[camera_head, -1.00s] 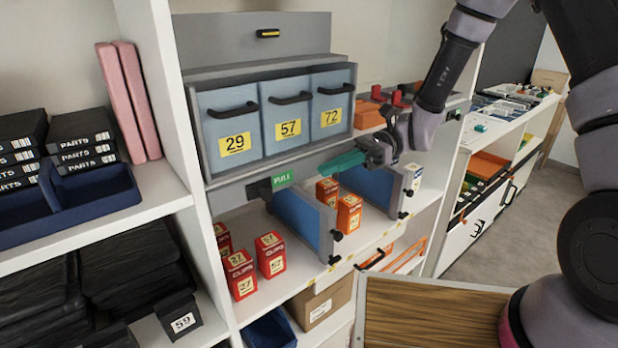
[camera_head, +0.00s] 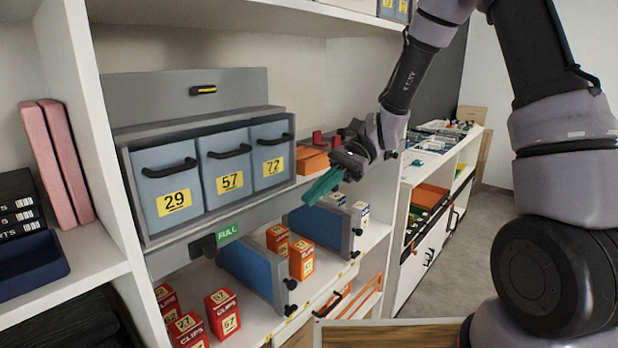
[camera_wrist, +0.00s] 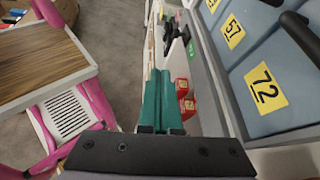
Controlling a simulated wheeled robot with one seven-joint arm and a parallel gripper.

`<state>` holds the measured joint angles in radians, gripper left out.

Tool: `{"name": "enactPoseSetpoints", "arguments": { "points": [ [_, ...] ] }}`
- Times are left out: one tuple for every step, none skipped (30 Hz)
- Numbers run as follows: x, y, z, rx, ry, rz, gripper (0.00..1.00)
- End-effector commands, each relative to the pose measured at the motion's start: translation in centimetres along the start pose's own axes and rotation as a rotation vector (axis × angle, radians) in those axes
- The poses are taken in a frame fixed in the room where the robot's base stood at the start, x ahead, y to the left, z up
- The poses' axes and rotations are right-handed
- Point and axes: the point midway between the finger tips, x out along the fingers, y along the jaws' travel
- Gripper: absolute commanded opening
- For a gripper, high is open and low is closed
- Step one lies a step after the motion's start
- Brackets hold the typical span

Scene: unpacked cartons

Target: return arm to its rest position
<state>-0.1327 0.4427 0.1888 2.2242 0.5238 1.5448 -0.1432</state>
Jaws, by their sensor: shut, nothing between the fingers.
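My gripper (camera_head: 322,186) has teal fingers that lie together with nothing between them. In the head view it is in front of the shelf, to the right of the blue drawer labelled 72 (camera_head: 271,160), pointing down and left. In the wrist view the closed fingers (camera_wrist: 158,80) point away from the camera, beside the drawer fronts, which are on the right. My arm comes down from the upper right of the head view. The fingers look clear of the shelf and of the drawers.
Drawers 29 (camera_head: 165,188) and 57 (camera_head: 227,167) are closed. Red and orange boxes (camera_head: 222,314) and blue dividers (camera_head: 245,270) stand on the lower shelf. A wood-topped surface (camera_wrist: 40,62) is at left in the wrist view. Open floor (camera_head: 490,222) lies to the right.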

Motion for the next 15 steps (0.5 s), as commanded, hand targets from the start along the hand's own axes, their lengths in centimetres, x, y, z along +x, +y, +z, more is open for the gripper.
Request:
{"name": "enactPoseSetpoints", "arguments": {
  "points": [
    [-1.4,0.7,0.9,-0.051,0.08,0.001,0.0],
    [-2.2,1.2,1.2,-0.078,0.127,0.003,0.0],
    [-3.2,1.9,1.6,-0.11,0.189,0.007,0.0],
    [-4.0,2.3,1.9,-0.135,0.236,0.009,0.0],
    [-4.8,2.8,2.2,-0.16,0.283,0.011,0.0],
    [-5.8,3.5,2.6,-0.192,0.346,0.013,0.0],
    [-6.6,4.0,2.9,-0.215,0.394,0.012,0.0],
    [-7.4,4.5,3.2,-0.238,0.442,0.013,0.0],
    [-8.4,5.2,3.6,-0.267,0.506,0.013,0.0],
    [-9.2,5.7,4.0,-0.288,0.554,0.012,0.0],
    [-10.0,6.2,4.3,-0.309,0.602,0.012,0.0],
    [-11.0,6.9,4.8,-0.337,0.667,0.01,0.0],
    [-11.8,7.4,5.2,-0.357,0.716,0.008,0.0],
    [-12.5,8.0,5.5,-0.377,0.764,0.007,0.0],
    [-13.6,8.7,6.1,-0.401,0.829,0.003,0.0]
  ]
}}
